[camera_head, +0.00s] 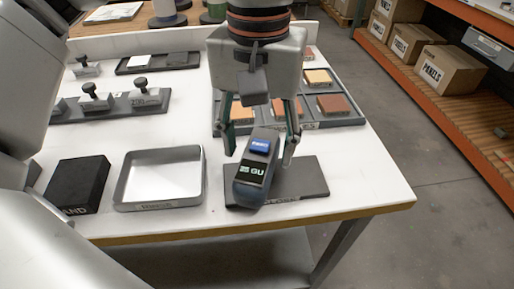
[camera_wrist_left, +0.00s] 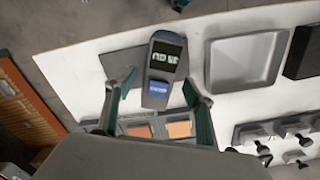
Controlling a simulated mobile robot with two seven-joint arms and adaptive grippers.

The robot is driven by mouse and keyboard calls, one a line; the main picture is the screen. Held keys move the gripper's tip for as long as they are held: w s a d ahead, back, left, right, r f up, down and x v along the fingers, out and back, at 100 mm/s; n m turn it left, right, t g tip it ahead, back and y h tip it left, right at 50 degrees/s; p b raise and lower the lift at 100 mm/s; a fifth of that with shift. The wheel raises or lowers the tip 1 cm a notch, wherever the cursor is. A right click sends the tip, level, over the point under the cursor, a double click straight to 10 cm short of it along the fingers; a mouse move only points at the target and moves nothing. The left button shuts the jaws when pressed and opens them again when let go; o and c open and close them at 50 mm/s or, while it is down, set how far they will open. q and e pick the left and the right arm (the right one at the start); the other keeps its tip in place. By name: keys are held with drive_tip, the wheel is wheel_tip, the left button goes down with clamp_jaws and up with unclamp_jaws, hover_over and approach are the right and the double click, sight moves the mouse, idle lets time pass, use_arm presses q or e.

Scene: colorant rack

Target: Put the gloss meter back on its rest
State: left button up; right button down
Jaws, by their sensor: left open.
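The gloss meter (camera_head: 249,182) is a dark grey block with a lit "GU" display and a blue label. It is over the left part of its rest (camera_head: 303,181), a flat dark slab at the table's front, turned a little against the slab. In the left wrist view the gloss meter (camera_wrist_left: 163,70) crosses the rest (camera_wrist_left: 122,62). My left gripper (camera_head: 260,156) points down with its fingers apart, one on each side of the meter's far end. A gap shows beside the meter in the left wrist view. Whether the meter lies flat is unclear. My right gripper is out of view.
A shallow grey tray (camera_head: 119,191) and a black block (camera_head: 76,186) stand left of the rest. Behind the gripper is a rack of coloured tiles (camera_head: 342,121). A stand with black-knobbed weights (camera_head: 113,110) is at left. The table's front right corner is clear.

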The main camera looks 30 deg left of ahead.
sight(258, 155)
use_arm(q)
wheel_tip(258, 155, up, 11)
drive_tip(key=p, duration=0.2)
drive_tip(key=shift+f, duration=0.15)
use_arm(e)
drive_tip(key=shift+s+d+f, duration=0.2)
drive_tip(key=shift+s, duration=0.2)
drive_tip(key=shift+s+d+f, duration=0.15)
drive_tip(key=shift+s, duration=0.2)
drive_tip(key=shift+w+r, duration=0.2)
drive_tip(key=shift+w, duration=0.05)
